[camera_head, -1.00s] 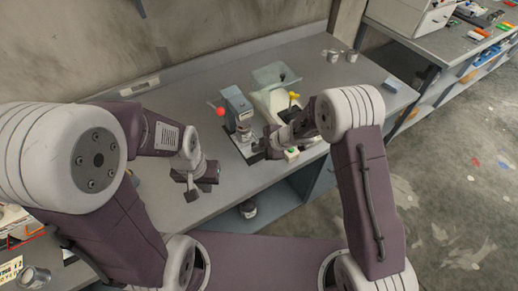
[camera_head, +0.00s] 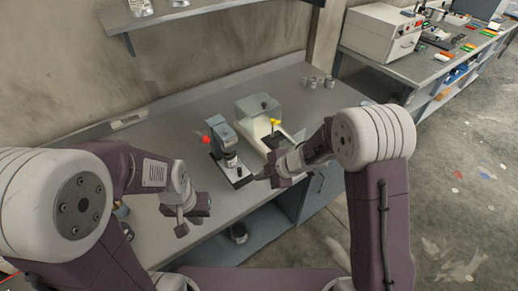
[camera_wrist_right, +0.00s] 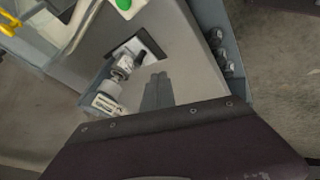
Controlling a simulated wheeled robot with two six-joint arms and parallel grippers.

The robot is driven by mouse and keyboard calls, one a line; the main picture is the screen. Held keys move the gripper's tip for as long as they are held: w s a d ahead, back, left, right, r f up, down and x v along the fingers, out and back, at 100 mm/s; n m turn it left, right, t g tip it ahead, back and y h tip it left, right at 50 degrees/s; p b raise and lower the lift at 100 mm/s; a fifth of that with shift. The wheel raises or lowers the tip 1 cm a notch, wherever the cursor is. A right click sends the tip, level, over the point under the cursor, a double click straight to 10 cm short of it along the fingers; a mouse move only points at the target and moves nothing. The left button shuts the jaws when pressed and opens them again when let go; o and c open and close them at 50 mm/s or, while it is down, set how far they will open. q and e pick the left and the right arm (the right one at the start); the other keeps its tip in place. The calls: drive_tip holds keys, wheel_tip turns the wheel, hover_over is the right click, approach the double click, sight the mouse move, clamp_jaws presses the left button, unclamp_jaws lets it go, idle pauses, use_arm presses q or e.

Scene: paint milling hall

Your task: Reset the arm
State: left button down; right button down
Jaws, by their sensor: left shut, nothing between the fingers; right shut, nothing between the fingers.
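My left gripper (camera_head: 181,229) hangs over the front left part of the grey workbench (camera_head: 165,140), shut and empty. My right gripper (camera_head: 264,177) is shut and empty near the bench's front edge, beside the grey-blue device with a red knob (camera_head: 222,140). The right wrist view looks down on the bench, where a green button (camera_wrist_right: 124,4) and a small pale container (camera_wrist_right: 102,106) show.
Small metal cups (camera_head: 329,82) stand at the bench's back right. A wall shelf (camera_head: 180,14) holds cans above. A second bench (camera_head: 400,68) with a white box device (camera_head: 382,32) stands at the right. The bench's left middle is mostly clear.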

drive_tip(key=w+d+r+m+t+h, duration=0.1)
drive_tip(key=w+d+r+m+t, duration=0.4)
drive_tip(key=r, duration=0.4)
drive_tip(key=s+d+m+h, duration=0.45)
drive_tip(key=d+m, duration=0.25)
drive_tip(key=d, duration=0.4)
drive_tip(key=s+f+m+g, duration=0.3)
drive_tip(key=s+m, duration=0.1)
drive_tip(key=s, duration=0.4)
drive_tip(key=s+d+f+m+g, duration=0.1)
drive_tip(key=s+m+g, duration=0.3)
drive_tip(key=s, duration=0.5)
drive_tip(key=shift+s+d+f+m+g+h, duration=0.15)
drive_tip(key=shift+d+f+m+g+h, duration=0.2)
drive_tip(key=shift+f+m, duration=0.4)
